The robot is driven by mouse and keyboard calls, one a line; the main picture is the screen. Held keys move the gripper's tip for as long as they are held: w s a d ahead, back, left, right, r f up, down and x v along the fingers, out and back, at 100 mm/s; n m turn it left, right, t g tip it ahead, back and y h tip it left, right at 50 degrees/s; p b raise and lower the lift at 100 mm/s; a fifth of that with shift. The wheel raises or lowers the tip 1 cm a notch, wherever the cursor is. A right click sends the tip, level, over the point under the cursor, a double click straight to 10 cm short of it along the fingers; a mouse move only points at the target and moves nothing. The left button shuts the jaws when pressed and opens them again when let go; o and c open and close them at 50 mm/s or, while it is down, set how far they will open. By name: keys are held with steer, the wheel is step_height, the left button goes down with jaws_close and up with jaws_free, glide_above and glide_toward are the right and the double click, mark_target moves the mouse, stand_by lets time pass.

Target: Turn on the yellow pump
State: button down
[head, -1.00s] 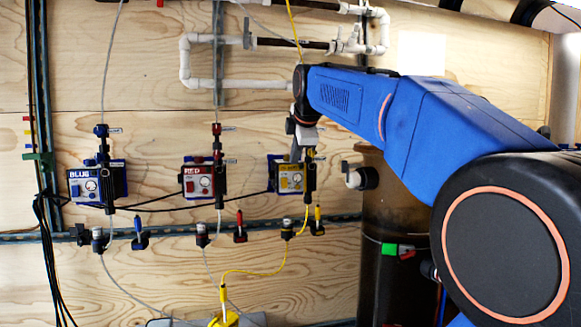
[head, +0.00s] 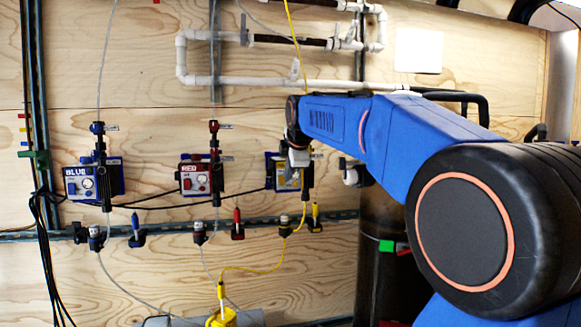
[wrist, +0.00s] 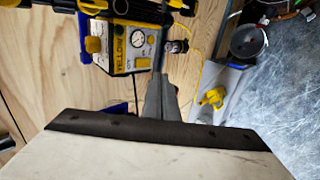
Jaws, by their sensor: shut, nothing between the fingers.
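The yellow pump (head: 272,168) is mounted on the plywood wall at the right end of a row of three pumps. My gripper (head: 291,177) is in front of it in the head view and hides much of its face. In the wrist view, the pump's pale panel (wrist: 117,63) shows a YELLOW label, a round gauge and small markings along its edge. My gripper (wrist: 160,78) is shut and empty there, its fingertips beside the panel's gauge end. I cannot tell whether the tips touch it. The switch state is not readable.
The red pump (head: 197,178) and blue pump (head: 88,184) hang to the left. Valves, tubes and a metal rail (head: 165,228) run below. White pipes (head: 240,84) cross above. A brown cylinder (head: 377,250) stands at the right.

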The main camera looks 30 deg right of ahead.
mark_target(282, 178)
steer(key=shift+w+d+f, duration=0.3)
steer(key=shift+w+f, duration=0.25)
steer(key=shift+w, duration=0.6)
steer(key=shift+w+d+f, duration=0.35)
steer(key=shift+w+f, duration=0.2)
steer(key=shift+w, duration=0.55)
steer(key=shift+w+d+f, duration=0.3)
steer(key=shift+w+f, duration=0.25)
steer(key=shift+w, duration=0.6)
steer(key=shift+w+f, duration=0.15)
steer(key=shift+w+d+r, duration=0.1)
steer(key=shift+r, duration=0.95)
